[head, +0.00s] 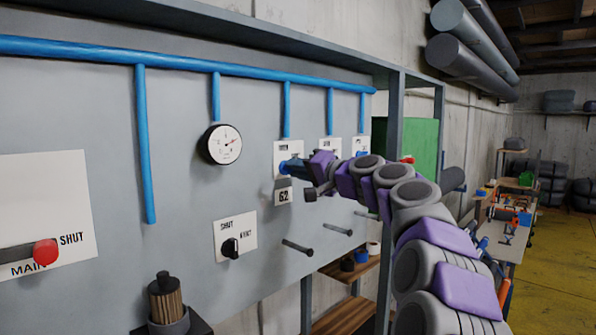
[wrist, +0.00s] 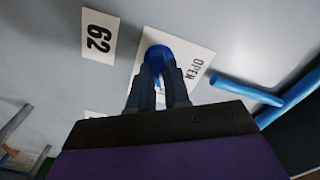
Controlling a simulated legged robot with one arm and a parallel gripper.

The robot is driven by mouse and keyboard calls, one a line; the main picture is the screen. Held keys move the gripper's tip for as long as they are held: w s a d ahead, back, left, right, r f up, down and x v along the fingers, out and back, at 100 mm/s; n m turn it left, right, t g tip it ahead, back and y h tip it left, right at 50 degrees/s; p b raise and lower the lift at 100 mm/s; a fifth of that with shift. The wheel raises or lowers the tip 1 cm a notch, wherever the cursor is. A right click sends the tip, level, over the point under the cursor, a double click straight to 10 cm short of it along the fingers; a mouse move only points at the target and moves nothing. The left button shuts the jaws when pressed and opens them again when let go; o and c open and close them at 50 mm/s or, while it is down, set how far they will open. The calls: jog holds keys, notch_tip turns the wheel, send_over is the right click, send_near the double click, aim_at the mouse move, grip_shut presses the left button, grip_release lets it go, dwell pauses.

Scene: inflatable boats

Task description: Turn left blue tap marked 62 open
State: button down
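The blue tap (wrist: 157,52) marked 62 is on a white plate (wrist: 198,70) that reads OPEN, fixed to the grey panel. The 62 label (head: 284,196) is below the plate in the head view, and it also shows in the wrist view (wrist: 98,37). My gripper (wrist: 161,80) is at the tap, with its two dark fingers on either side of the blue handle and seemingly closed on it. In the head view my gripper (head: 294,168) covers much of the tap, so the handle's angle is hard to tell.
More white plates (head: 330,148) stand close to the right under blue pipes (head: 287,108). A gauge (head: 221,144), a black SHUT knob (head: 230,247) and a red MAIN lever (head: 45,252) are to the left. Pegs (head: 298,246) stick out below. A grey frame post (head: 393,150) stands right.

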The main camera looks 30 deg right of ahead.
jog(key=shift+a+f, duration=0.15)
jog(key=shift+f, duration=0.2)
jog(key=shift+f+b, duration=0.1)
jog(key=shift+b, duration=0.35)
jog(key=shift+r+n+b, duration=0.2)
jog(key=shift+n+b, duration=1.95)
jog(key=shift+n, duration=3.85)
jog(key=shift+r, duration=0.1)
